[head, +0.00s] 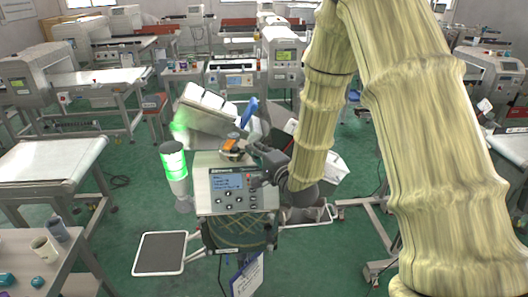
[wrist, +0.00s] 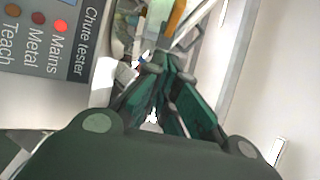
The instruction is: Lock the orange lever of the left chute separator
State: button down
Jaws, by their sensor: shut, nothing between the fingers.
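The chute separator (head: 236,203) is a pale metal box with a blue display and buttons, at the centre of the head view. A small orange lever (head: 232,145) shows on its top, below the white chute. In the wrist view the orange lever (wrist: 176,15) is a narrow upright piece at the top edge, cut off by the frame. My gripper (head: 250,150) is just right of the lever in the head view. Its dark green fingers (wrist: 165,64) are shut and empty, and point toward the lever. I cannot tell whether they touch it.
A glowing green signal light (head: 174,162) stands left of the separator. A blue part (head: 249,111) rises behind my gripper. In the wrist view, the control panel (wrist: 42,40) is close on the left and a white wall (wrist: 275,75) is on the right.

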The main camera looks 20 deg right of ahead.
aim_at(236, 141)
jog(key=shift+w+a+p, duration=0.45)
jog(key=shift+w+a, duration=0.1)
jog(key=shift+a, duration=0.25)
jog(key=shift+w+a+p, duration=0.4)
jog(key=shift+w+a, duration=0.15)
jog(key=shift+a, duration=0.25)
jog(key=shift+a+f+h+b, duration=0.1)
jog(key=shift+a+h+b, duration=0.1)
jog(key=shift+h+b, duration=0.15)
